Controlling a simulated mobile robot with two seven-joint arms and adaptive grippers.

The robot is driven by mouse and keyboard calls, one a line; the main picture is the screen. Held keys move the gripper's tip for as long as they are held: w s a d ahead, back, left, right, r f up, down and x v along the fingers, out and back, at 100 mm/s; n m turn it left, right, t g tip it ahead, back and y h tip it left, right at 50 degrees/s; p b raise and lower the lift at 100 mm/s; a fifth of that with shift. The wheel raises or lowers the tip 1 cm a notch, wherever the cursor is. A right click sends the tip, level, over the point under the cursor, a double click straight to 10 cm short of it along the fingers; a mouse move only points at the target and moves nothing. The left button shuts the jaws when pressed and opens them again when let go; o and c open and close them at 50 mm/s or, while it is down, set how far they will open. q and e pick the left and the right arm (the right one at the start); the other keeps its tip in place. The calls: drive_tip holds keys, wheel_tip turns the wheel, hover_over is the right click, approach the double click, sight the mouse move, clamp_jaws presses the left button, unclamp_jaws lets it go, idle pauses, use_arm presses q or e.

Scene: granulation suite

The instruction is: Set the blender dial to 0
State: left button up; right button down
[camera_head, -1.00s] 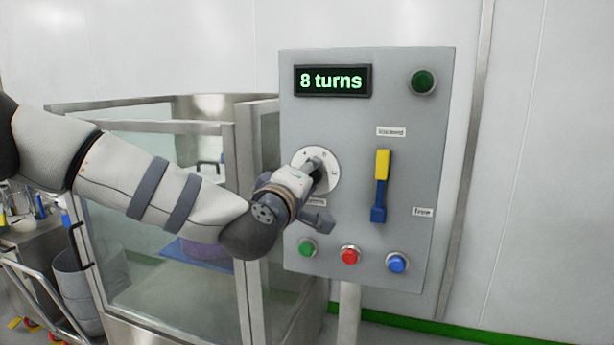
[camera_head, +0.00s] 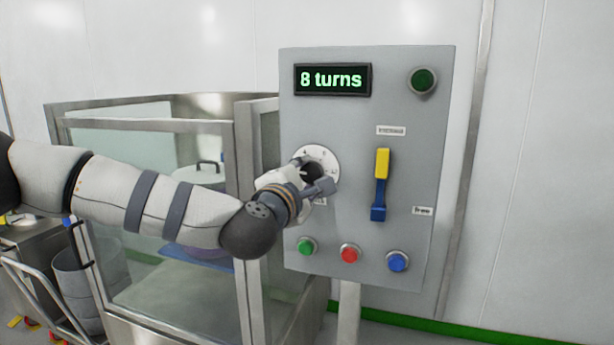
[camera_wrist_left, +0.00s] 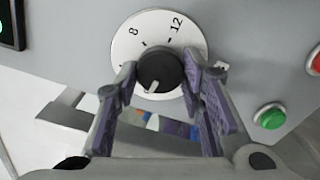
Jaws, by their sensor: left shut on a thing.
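The blender dial (camera_head: 326,157) is a white round plate with a black knob on the grey control panel (camera_head: 400,120). In the left wrist view, the dial plate (camera_wrist_left: 125,45) shows 8 and 12 on its upper part. The black knob (camera_wrist_left: 160,68) has a white mark at its lower edge in that view. My left gripper (camera_head: 314,174) is at the dial, its fingers (camera_wrist_left: 160,80) shut on the knob from both sides. It hides the lower left of the dial in the head view. The display (camera_head: 333,80) reads "8 turns". My right gripper is not in view.
A yellow and blue lever (camera_head: 380,185) is right of the dial. Green (camera_head: 307,246), red (camera_head: 350,253) and blue (camera_head: 397,262) buttons sit below. A dark green button (camera_head: 422,81) is at the upper right. A glass-sided enclosure (camera_head: 160,270) stands left of the panel.

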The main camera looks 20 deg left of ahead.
use_arm(q)
drive_tip(key=shift+n, duration=0.6)
drive_tip(key=o, duration=1.1)
drive_tip(key=shift+o, duration=0.2)
drive_tip(key=s, duration=1.2)
drive_tip(key=shift+a, duration=0.2)
